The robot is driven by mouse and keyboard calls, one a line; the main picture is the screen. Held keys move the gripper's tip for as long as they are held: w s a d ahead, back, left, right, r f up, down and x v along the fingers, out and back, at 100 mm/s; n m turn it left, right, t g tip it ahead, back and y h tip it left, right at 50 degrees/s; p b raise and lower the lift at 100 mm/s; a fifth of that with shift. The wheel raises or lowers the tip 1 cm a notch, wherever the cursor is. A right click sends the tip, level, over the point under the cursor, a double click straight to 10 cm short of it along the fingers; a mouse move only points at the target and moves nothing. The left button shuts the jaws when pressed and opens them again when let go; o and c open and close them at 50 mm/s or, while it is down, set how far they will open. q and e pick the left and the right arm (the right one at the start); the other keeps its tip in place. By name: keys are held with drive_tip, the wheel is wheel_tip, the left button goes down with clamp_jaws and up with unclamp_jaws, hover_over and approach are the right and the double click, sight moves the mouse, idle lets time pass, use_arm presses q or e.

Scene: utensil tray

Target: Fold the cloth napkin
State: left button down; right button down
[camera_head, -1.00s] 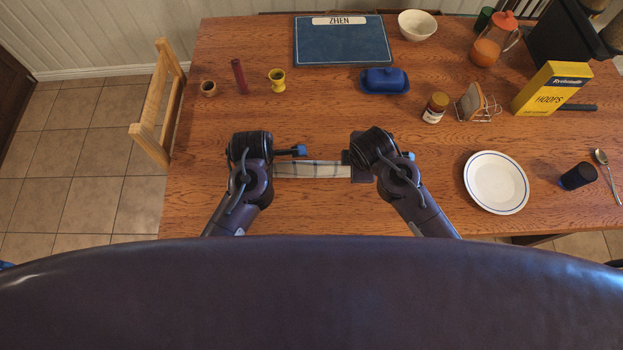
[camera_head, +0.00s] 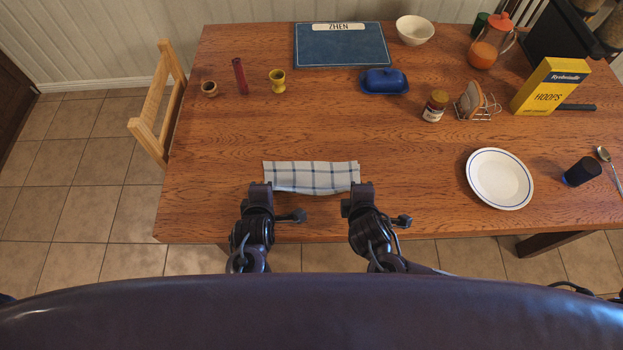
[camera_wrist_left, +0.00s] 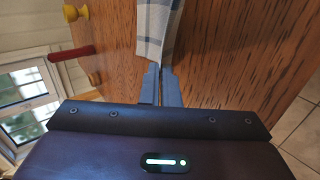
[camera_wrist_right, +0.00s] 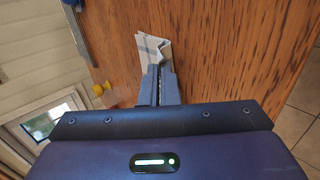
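The cloth napkin (camera_head: 312,176) is white-grey with dark check lines. It lies as a wide, short strip near the table's front edge, its near edge slightly wavy. My left gripper (camera_head: 261,186) is at its near left corner, and my right gripper (camera_head: 361,187) is at its near right corner. In the left wrist view, the napkin (camera_wrist_left: 155,28) runs in between the nearly closed fingertips. In the right wrist view, the napkin (camera_wrist_right: 153,49) is at the closed fingertips. Both grippers look shut on the cloth; the exact pinched edges are hidden.
A white plate (camera_head: 499,179) lies right of the napkin, with a dark cup (camera_head: 581,172) beyond it. A blue butter dish (camera_head: 385,81), jar (camera_head: 435,106), yellow egg cup (camera_head: 277,81) and blue board (camera_head: 341,47) stand farther back. The table between them and the napkin is clear.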

use_arm(q)
drive_tip(key=shift+s+f+t, duration=0.35)
drive_tip(key=shift+f+t, duration=0.05)
use_arm(e)
drive_tip(key=shift+s+f+t, duration=0.35)
drive_tip(key=shift+f+t, duration=0.05)
use_arm(q)
drive_tip(key=c, duration=1.3)
unclamp_jaws()
use_arm(e)
drive_tip(key=c, duration=1.3)
unclamp_jaws()
use_arm(q)
drive_tip(key=s+r, duration=0.2)
drive_tip(key=r, duration=0.1)
drive_tip(key=s+r, duration=0.2)
drive_tip(key=r, duration=0.1)
drive_tip(key=s+r, duration=0.2)
drive_tip(key=r, duration=0.1)
use_arm(e)
drive_tip(key=s+r, duration=0.2)
drive_tip(key=r, duration=0.1)
drive_tip(key=s+r, duration=0.2)
drive_tip(key=r, duration=0.1)
drive_tip(key=s+r, duration=0.2)
drive_tip(key=r, duration=0.1)
